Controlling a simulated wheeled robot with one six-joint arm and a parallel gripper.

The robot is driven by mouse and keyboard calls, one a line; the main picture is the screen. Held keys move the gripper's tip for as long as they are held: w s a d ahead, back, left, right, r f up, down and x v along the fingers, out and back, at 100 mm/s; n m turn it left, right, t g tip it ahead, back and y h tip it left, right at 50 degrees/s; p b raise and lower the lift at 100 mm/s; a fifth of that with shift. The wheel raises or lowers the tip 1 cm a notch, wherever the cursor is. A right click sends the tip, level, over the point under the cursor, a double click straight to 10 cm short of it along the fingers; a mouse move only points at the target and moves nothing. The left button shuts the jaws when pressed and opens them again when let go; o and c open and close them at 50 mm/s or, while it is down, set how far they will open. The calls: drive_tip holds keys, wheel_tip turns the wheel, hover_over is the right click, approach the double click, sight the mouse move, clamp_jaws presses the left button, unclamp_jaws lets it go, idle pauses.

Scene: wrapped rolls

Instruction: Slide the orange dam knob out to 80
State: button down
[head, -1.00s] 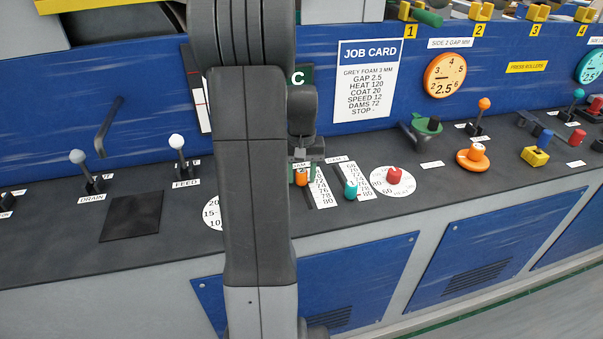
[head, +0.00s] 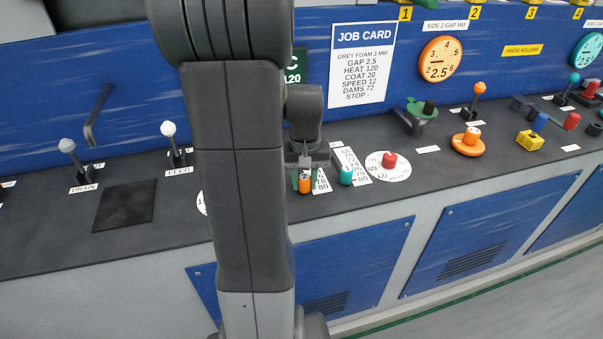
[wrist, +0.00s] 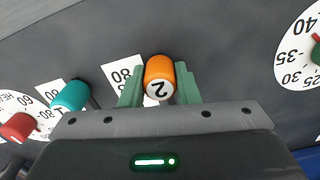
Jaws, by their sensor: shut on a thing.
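The orange dam knob (wrist: 159,77), marked 2, stands between the green fingers of my gripper (wrist: 160,90) in the wrist view. The fingers are shut on its two sides. In the head view the orange knob (head: 305,185) shows below my gripper (head: 304,172), at the front end of its scale. The scale card (wrist: 122,71) shows 80 beside the knob in the wrist view. In the head view the card (head: 321,182) is partly hidden by my arm and gripper, with its lower figures, down to 80, visible.
The teal knob (head: 346,175) stands close to the right of the orange one, on its own scale. A red dial knob (head: 389,160) sits further right. The job card (head: 362,64) reads DAMS 72. The panel in front of the orange knob is bare.

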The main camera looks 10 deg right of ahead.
sight(305, 178)
drive_tip(key=shift+s, duration=0.15)
drive_tip(key=c, duration=1.1)
unclamp_jaws()
drive_tip(key=shift+s, duration=0.15)
drive_tip(key=shift+r, duration=0.1)
wheel_tip(305, 178, up, 14)
drive_tip(key=shift+f+p, duration=0.2)
drive_tip(key=shift+p, duration=0.15)
drive_tip(key=shift+f, duration=0.15)
wheel_tip(305, 178, down, 14)
drive_tip(key=shift+r+b, duration=0.15)
drive_tip(key=shift+b, duration=0.25)
drive_tip(key=shift+w+r, duration=0.1)
drive_tip(key=shift+w, duration=0.65)
